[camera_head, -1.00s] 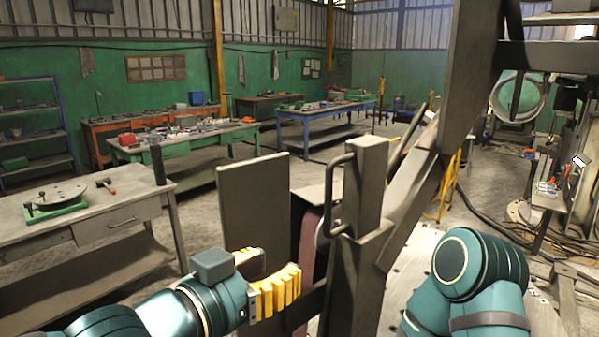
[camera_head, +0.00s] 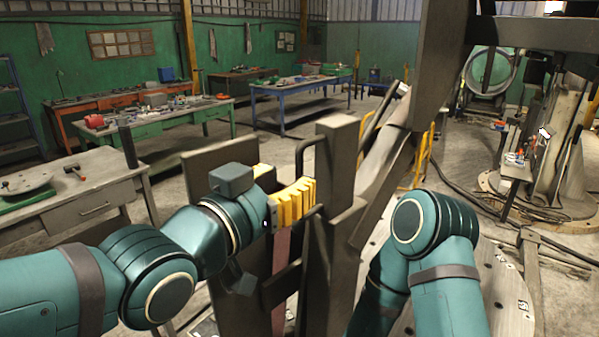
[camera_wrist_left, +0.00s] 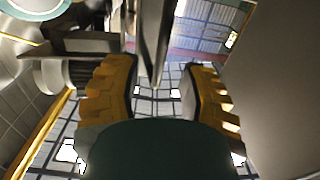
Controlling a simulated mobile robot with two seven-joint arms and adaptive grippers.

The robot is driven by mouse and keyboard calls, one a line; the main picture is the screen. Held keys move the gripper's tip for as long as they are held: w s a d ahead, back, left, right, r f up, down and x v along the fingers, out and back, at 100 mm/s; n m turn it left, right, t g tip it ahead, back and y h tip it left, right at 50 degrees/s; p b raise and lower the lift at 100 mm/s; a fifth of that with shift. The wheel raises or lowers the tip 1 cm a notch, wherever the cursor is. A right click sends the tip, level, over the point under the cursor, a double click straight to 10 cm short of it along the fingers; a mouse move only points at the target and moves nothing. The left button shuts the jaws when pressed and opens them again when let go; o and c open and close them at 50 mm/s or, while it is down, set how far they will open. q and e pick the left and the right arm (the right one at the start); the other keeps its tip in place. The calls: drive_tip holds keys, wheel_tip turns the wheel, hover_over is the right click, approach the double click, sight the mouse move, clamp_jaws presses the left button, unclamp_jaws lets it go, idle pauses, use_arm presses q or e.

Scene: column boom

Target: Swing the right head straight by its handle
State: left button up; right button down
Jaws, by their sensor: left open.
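A grey upright head (camera_head: 337,175) stands in the middle of the head view, with a dark bent bar handle (camera_head: 299,152) on its left side. My left gripper (camera_head: 292,203), with yellow ribbed fingers, is at the handle's lower end and hides that part. In the left wrist view its two fingers (camera_wrist_left: 157,88) are apart, with a grey metal bar (camera_wrist_left: 154,35) showing between and beyond them. I cannot tell whether they touch it. My right arm stands to the right of the head; its gripper does not show.
A flat grey plate (camera_head: 215,170) stands upright just left of the head, close to my left wrist. A slanted beam (camera_head: 385,180) rises at the right. Workbenches (camera_head: 90,205) stand to the left and behind, across open floor.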

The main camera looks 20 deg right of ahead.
sight(297, 176)
use_arm(q)
drive_tip(key=shift+x, duration=2)
clamp_jaws()
